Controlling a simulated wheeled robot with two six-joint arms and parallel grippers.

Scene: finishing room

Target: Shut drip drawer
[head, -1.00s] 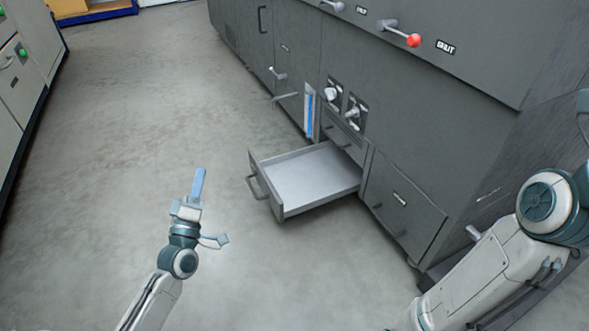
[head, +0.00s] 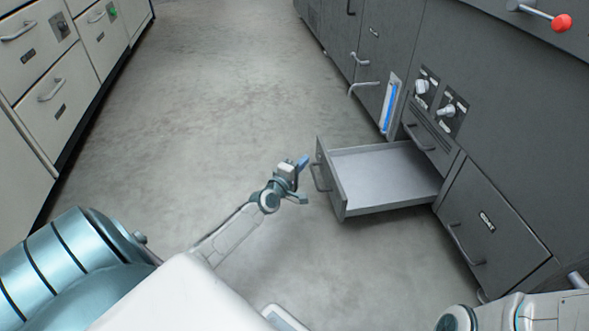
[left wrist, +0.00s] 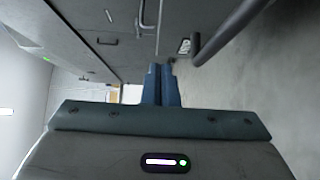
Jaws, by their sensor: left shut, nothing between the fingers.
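The drip drawer (head: 385,174) is a shallow grey tray pulled out of the dark grey cabinet, low above the floor. Its front panel with a bar handle (head: 319,178) faces left. My left gripper (head: 304,160) is shut and empty, just left of the drawer front, close to the handle; I cannot tell whether it touches. In the left wrist view its blue fingers (left wrist: 161,85) are together, with a dark bar (left wrist: 225,35) close by at upper right. My right gripper is not in view; only part of that arm shows at lower right.
The dark grey cabinet (head: 500,130) stands on the right, with knobs (head: 437,97), a blue gauge strip (head: 389,107) and a red-tipped lever (head: 561,23). Pale drawer cabinets (head: 60,100) line the left. The floor (head: 210,110) between them is clear.

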